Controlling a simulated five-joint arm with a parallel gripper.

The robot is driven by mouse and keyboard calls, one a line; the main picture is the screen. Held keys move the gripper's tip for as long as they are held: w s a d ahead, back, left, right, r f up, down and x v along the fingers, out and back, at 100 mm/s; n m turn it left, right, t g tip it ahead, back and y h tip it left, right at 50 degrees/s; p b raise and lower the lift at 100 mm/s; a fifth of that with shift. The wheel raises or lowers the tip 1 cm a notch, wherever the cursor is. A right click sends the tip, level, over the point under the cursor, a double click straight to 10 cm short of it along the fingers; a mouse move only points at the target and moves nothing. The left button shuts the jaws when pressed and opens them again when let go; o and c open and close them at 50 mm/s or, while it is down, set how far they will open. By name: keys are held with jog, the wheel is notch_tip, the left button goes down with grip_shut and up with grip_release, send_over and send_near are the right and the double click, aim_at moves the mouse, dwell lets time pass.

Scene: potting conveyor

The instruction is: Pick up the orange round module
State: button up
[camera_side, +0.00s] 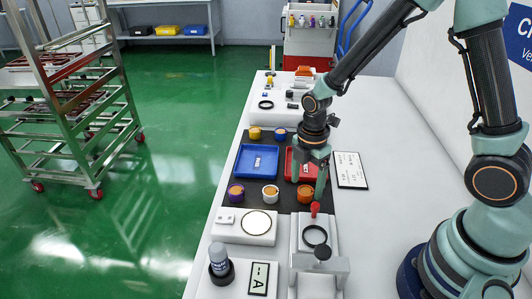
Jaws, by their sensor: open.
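The orange round module (304,195) stands on the dark mat (287,203) at the near right, just in front of the red tray. My gripper (310,181) points down over the near part of the red tray (290,165), close to the orange module. Its jaws are open and seem empty. It covers part of the red tray. I cannot tell the exact height of the fingertips over the module.
Yellow (255,133) and blue (280,134) modules stand farther back.

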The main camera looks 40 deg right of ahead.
jog(key=shift+f, duration=1.25)
jog(key=shift+c, duration=0.4)
grip_shut()
jog(key=shift+r, duration=0.2)
